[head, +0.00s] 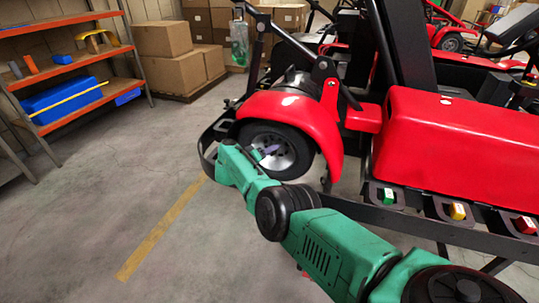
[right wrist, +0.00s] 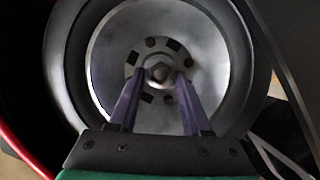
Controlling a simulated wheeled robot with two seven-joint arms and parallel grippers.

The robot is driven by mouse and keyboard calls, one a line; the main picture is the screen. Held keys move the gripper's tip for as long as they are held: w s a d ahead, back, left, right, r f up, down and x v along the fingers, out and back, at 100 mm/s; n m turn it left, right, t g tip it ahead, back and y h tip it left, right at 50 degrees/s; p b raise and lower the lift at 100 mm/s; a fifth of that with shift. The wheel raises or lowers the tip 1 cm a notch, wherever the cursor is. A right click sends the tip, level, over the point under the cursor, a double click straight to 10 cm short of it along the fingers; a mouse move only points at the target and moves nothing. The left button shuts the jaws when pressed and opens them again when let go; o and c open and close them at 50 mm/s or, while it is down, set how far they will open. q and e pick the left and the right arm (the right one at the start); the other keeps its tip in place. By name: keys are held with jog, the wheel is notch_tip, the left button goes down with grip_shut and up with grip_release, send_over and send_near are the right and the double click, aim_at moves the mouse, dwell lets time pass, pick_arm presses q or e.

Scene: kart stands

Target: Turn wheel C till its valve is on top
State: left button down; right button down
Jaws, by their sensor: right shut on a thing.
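A wheel (head: 294,149) with a black tyre and silver rim sits under the kart's red front fender; no letter shows on it. In the right wrist view the wheel (right wrist: 205,50) fills the middle, with a ring of bolts around its hub (right wrist: 158,72). My right gripper (head: 266,151) reaches the wheel's face. In its wrist view the two purple fingers of the gripper (right wrist: 157,80) lie on either side of the central hub, shut on it. I cannot make out a valve; the lower rim is partly hidden by the gripper. My left gripper is out of view.
The red fender (head: 290,105) arches close over the wheel, and a black bumper bar (head: 208,148) runs beside it. Black holders with green, yellow (head: 457,211) and red pieces line the kart's side. Shelves (head: 75,65) and cardboard boxes (head: 165,40) stand behind; the left floor is clear.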

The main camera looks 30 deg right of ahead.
dwell(0.5)
jog(key=c, duration=0.7)
grip_release()
jog(key=shift+d, duration=0.1)
jog(key=shift+o, duration=0.2)
jog(key=shift+w, duration=0.1)
jog(key=p+v, duration=0.8)
jog(key=v, duration=0.6)
jog(key=shift+a, duration=0.2)
jog(key=shift+f, duration=0.1)
